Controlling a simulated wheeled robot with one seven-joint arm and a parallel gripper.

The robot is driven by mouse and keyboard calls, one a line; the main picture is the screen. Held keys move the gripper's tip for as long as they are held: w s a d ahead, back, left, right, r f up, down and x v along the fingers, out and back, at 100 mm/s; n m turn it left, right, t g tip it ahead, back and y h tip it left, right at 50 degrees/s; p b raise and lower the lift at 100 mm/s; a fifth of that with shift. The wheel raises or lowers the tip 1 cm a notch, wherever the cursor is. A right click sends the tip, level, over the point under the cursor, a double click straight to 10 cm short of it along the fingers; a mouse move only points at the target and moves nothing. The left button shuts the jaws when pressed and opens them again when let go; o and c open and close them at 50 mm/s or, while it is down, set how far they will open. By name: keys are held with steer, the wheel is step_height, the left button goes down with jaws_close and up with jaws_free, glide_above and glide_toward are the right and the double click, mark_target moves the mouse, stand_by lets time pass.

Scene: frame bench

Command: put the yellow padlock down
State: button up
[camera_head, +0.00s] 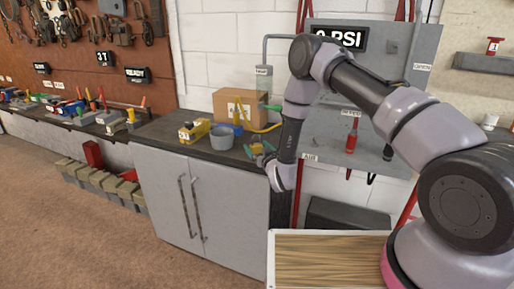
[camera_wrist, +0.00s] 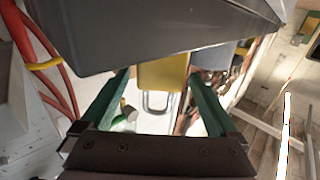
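The yellow padlock (camera_wrist: 163,73) is between the two green fingers of my gripper (camera_wrist: 160,78) in the wrist view. Its grey shackle points toward the palm. I cannot tell whether the padlock touches the bench top.
A grey pot (camera_head: 222,138) stands left of my gripper, with a yellow labelled item (camera_head: 193,131) beyond it. A grey panel (camera_head: 330,120) stands to the right. Bare bench top shows at the left.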

steer(key=shift+s+d+r, duration=0.1)
steer(key=shift+s+d, duration=0.05)
steer(key=shift+s, duration=0.1)
steer(key=v, duration=1.1)
steer(key=w+d+r+m+h, duration=0.2)
steer(key=w+d+r, duration=0.25)
steer(key=r, duration=0.25)
steer(key=w+d+r+m+h, duration=0.25)
steer(key=w+r, duration=0.25)
steer(key=r, duration=0.3)
steer(key=s+d+r+m+g, duration=0.1)
steer(key=d+r+g, duration=0.1)
steer(key=d+r, duration=0.3)
steer(key=s+d+r+g, duration=0.1)
steer(key=d+r, duration=0.2)
steer(key=r, duration=0.4)
steer(key=s+d+r+m+g+h, duration=0.1)
steer(key=s+d+r+g, duration=0.1)
steer(key=s+d+r, duration=0.35)
steer(key=s+d+r+m+g+h, duration=0.1)
steer(key=s+d+r, duration=0.1)
steer(key=s+r, duration=0.5)
steer(key=s+d+r+m+g, duration=0.1)
steer(key=s+d+g, duration=0.1)
steer(key=s, duration=1.8)
steer(key=shift+s+r+m+g+y, duration=0.35)
steer(key=shift+r+g+y, duration=0.1)
steer(key=shift+g, duration=0.25)
